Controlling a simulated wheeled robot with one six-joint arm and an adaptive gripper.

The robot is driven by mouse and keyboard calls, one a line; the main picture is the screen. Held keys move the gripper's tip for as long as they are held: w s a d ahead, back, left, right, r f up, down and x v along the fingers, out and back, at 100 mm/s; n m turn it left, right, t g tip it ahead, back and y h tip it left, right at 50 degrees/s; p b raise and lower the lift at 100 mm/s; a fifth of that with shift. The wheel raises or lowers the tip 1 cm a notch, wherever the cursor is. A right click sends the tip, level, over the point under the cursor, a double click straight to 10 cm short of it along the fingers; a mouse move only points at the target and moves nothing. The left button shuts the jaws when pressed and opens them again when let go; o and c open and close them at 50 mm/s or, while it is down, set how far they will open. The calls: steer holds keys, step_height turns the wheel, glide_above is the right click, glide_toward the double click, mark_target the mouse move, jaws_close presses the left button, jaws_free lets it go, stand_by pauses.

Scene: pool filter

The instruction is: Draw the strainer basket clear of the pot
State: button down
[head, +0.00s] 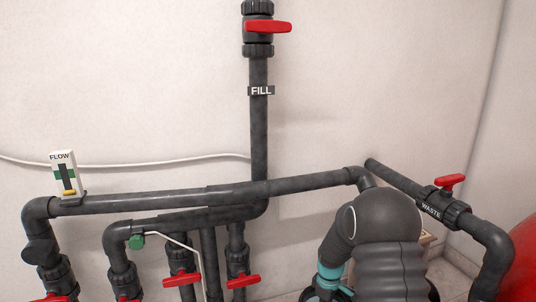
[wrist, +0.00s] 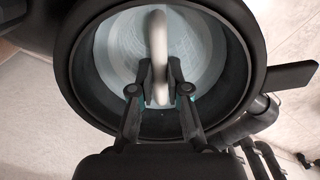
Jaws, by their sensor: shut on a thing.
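The pot (wrist: 254,64) shows in the wrist view as a dark round rim, its mouth open toward the camera. The pale strainer basket (wrist: 190,40) is inside the pot's ring, with a light meshed inner surface. Its whitish handle (wrist: 158,35) arches across the middle. My gripper (wrist: 160,88) is shut on the handle's near part, one finger on each side. How deep the basket sits in the pot is hard to tell from this angle. In the head view my arm covers the area at lower right, and neither pot nor basket can be made out there.
In the head view, dark pipes (head: 150,204) run along the wall with several red-handled valves. The waste valve (head: 446,200) is right of my arm, near a red rounded body (head: 520,262). In the wrist view a dark flat lug (wrist: 290,77) sticks out right of the pot.

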steer(key=shift+r+p, duration=0.35)
steer(key=shift+r, duration=0.3)
step_height(320, 180, up, 12)
steer(key=p, duration=0.7)
steer(key=shift+f, duration=0.2)
stand_by(1.0)
